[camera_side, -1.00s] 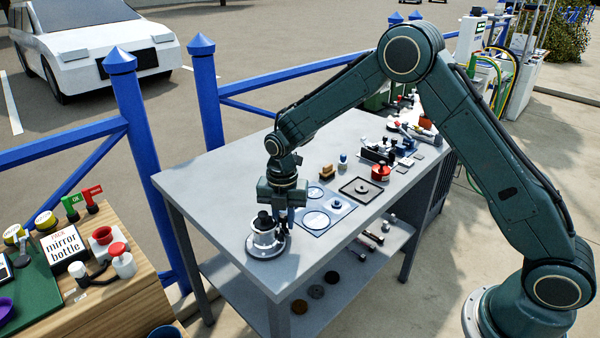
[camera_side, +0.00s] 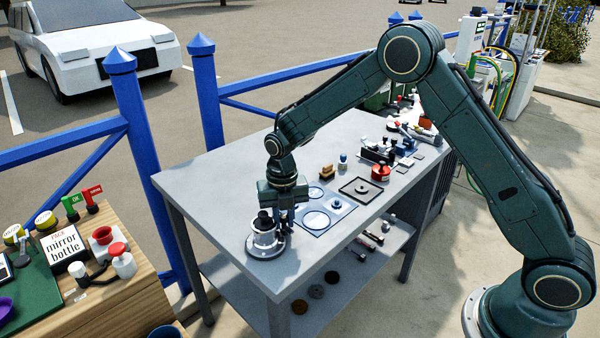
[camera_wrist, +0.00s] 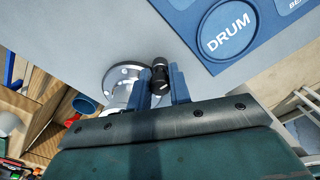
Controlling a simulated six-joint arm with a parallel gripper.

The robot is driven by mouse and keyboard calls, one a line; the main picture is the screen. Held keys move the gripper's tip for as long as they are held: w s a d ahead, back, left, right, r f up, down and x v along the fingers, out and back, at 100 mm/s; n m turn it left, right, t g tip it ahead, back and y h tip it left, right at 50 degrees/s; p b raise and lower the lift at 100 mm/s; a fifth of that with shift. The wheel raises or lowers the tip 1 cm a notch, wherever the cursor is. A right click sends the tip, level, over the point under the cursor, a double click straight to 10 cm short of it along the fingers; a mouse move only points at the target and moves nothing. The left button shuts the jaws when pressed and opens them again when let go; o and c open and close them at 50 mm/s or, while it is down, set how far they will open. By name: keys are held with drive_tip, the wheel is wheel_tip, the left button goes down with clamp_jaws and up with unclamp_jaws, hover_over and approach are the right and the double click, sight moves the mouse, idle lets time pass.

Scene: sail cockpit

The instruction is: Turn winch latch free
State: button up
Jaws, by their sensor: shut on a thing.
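The winch (camera_side: 266,240) is a silver drum with a black top on a round flange, standing near the front left corner of the grey table. It also shows in the wrist view (camera_wrist: 122,78), partly covered by my gripper. My gripper (camera_side: 284,222) points down at the winch's right side. In the wrist view, my gripper (camera_wrist: 163,92) has its two blue fingers closed on a black knobbed part, the winch latch (camera_wrist: 159,72). Its lower end and its joint to the winch are hidden.
A blue mat (camera_side: 328,212) with round outlines lies right of the winch; one outline reads DRUM in the wrist view. A dark square tray (camera_side: 361,190), a red-topped pot (camera_side: 381,173) and small tools stand farther back. The table's left side is clear.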

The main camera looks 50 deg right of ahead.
sight(284, 215)
drive_tip(key=shift+a+n, duration=0.15)
drive_tip(key=shift+n, duration=0.15)
drive_tip(key=shift+s+n, duration=0.1)
drive_tip(key=shift+n, duration=0.3)
drive_tip(key=o, duration=0.6)
drive_tip(key=shift+r, duration=0.1)
drive_tip(key=shift+r, duration=3.4)
